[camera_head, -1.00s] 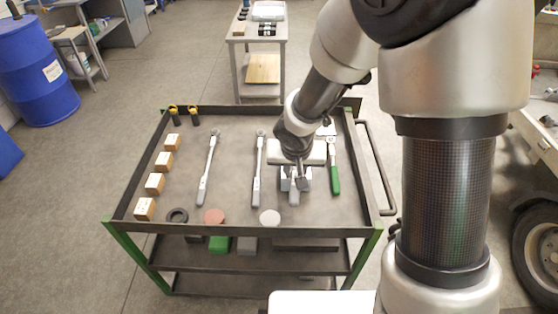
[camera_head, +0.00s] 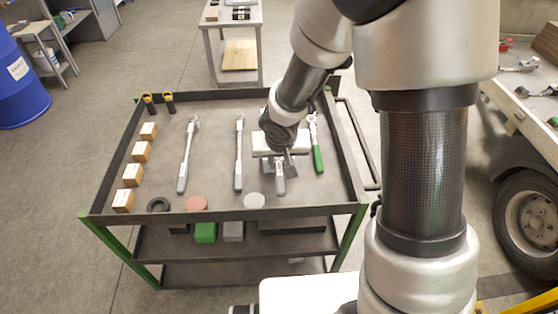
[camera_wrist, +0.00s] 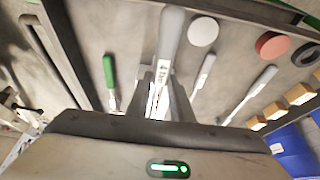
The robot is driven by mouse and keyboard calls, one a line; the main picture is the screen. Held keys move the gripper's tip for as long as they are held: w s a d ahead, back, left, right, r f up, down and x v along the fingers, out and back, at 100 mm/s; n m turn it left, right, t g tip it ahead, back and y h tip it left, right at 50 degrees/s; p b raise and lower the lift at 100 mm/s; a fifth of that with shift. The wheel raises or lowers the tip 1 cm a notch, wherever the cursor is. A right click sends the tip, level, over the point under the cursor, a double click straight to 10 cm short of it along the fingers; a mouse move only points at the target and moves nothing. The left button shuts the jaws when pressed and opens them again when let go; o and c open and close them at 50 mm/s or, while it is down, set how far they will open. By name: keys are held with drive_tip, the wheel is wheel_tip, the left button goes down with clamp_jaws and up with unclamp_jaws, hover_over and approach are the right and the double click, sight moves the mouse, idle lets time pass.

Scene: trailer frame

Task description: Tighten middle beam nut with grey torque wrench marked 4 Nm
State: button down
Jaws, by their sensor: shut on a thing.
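My gripper (camera_head: 279,165) is shut on a grey torque wrench (camera_head: 281,187) above the tool cart, right of its middle. In the wrist view the wrench's grey handle (camera_wrist: 171,32) sticks out between the fingers of my gripper (camera_wrist: 161,88). Small lettering on the shaft there looks like "4 Nm". The wrench's head end is hidden by my gripper and wrist. The trailer (camera_head: 540,130) stands at the right edge of the head view. I cannot make out the middle beam nut.
The cart (camera_head: 222,215) also holds two grey wrenches (camera_head: 187,155) (camera_head: 239,155), a green-handled wrench (camera_head: 317,155), several wooden blocks (camera_head: 132,174) and coloured discs (camera_head: 196,203). A trailer wheel (camera_head: 526,222) stands right of the cart. Floor shows left of the cart.

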drive_tip(key=shift+f+b, duration=1.2)
drive_tip(key=shift+b, duration=0.2)
drive_tip(key=c, duration=2.4)
unclamp_jaws()
clamp_jaws()
